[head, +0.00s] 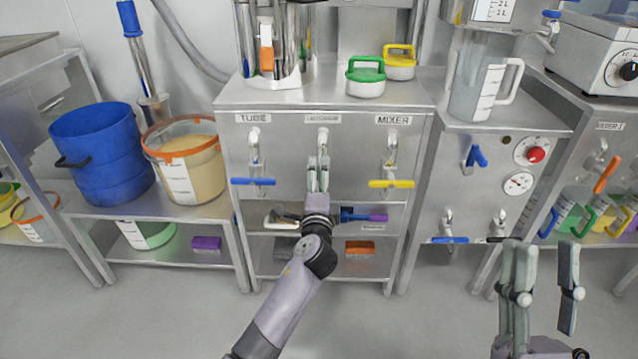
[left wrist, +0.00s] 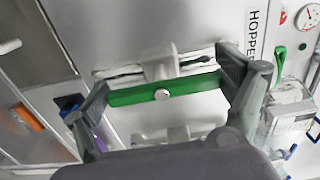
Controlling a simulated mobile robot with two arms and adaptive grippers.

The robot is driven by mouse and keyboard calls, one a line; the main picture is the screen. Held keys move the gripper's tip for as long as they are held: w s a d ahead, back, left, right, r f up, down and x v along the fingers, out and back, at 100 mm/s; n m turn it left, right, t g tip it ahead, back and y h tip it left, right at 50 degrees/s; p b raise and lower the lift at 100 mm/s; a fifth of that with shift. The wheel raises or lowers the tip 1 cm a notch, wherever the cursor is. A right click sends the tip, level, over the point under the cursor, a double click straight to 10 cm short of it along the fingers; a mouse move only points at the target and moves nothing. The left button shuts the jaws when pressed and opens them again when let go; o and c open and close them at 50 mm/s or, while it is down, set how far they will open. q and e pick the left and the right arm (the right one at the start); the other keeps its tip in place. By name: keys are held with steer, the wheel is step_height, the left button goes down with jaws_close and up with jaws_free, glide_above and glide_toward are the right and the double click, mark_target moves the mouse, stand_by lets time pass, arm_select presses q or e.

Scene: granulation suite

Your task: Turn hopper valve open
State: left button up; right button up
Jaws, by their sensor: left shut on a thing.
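The hopper valve's green handle (left wrist: 165,90) shows in the left wrist view, lying crosswise in the picture with a round silver hub at its middle. The label HOPPER (left wrist: 253,35) runs down the panel beside it. My left gripper (left wrist: 168,85) is shut on the handle, one finger at each end. In the head view my left gripper (head: 318,180) is at the middle valve (head: 322,142) of the centre cabinet, and the gripper hides the green handle there. My right gripper (head: 543,285) is open and empty at the lower right.
The TUBE valve's blue handle (head: 253,181) is on the left and the MIXER valve's yellow handle (head: 391,184) on the right, both level. A blue-handled paddle (head: 360,215) lies on the shelf below. A blue bucket (head: 100,150) stands left. The floor in front is clear.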

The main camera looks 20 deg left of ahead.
arm_select(q)
steer(key=shift+f, duration=0.1)
steer(key=o, duration=0.9)
steer(key=v, duration=1.2)
